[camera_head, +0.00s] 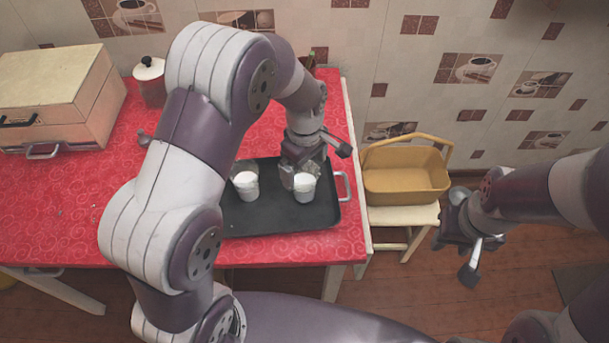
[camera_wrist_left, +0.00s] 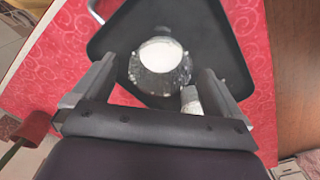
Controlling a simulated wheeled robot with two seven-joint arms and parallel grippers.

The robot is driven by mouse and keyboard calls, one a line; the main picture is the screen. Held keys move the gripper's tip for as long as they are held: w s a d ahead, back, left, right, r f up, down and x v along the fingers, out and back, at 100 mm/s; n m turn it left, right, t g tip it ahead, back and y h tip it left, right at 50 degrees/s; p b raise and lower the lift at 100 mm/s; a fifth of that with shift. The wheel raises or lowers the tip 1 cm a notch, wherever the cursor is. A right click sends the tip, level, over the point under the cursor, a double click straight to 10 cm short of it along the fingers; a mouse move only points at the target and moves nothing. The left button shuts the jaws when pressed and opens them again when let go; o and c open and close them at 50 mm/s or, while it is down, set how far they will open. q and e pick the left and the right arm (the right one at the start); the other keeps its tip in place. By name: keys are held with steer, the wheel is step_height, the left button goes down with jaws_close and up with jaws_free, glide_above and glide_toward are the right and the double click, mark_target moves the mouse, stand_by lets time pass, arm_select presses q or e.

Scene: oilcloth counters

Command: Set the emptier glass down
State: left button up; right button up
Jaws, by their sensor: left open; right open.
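Two clear glasses with white contents stand on the dark tray (camera_head: 275,222). The left glass (camera_head: 246,190) is apart from my grippers; the right glass (camera_head: 304,190) is just below my left gripper (camera_head: 298,174). In the left wrist view, one glass (camera_wrist_left: 160,66) shows between the open fingers, and the other glass (camera_wrist_left: 190,100) is partly hidden behind a finger. I cannot tell which glass is emptier, or whether a finger touches the right one. My right gripper (camera_head: 464,254) is open and empty, off the table to the right.
The red-covered table (camera_head: 70,215) holds a closed cream case (camera_head: 60,85) and a white-lidded jar (camera_head: 150,82) at the back left. A yellow basket (camera_head: 405,178) sits on a stool right of the table. The cloth left of the tray is mostly clear.

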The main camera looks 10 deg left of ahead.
arm_select(q)
step_height(320, 180, up, 7)
steer(key=s+a+m, duration=0.3)
steer(key=s+m, duration=0.3)
steer(key=s, duration=0.1)
steer(key=s+a+f+m+t, duration=0.1)
steer(key=s+a+m, duration=0.2)
steer(key=s+m, duration=0.3)
steer(key=shift+s, duration=0.5)
